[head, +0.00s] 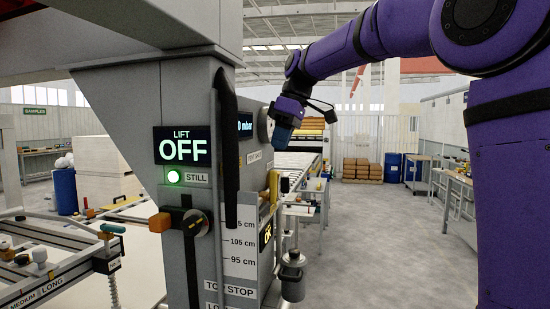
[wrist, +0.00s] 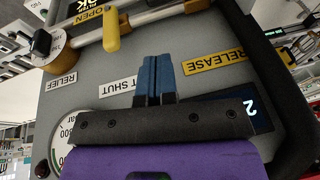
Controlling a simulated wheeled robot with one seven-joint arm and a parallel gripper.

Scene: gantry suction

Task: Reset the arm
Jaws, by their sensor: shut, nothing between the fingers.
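My purple arm reaches in from the right in the head view. My gripper (head: 282,135) is beside the side panel of the grey post (head: 178,95), near its upper right edge. In the wrist view its blue fingers (wrist: 155,80) are together and empty, in front of the grey panel (wrist: 80,95). The fingertips point at the panel between the "SHUT" and "RELEASE" labels. The yellow handle (wrist: 111,30) is above and left of the fingertips, apart from them. A round gauge (wrist: 62,145) is partly hidden by my gripper. I cannot tell whether the fingertips touch the panel.
Tables (head: 305,210) stand behind. The floor (head: 400,250) between post and arm is clear.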

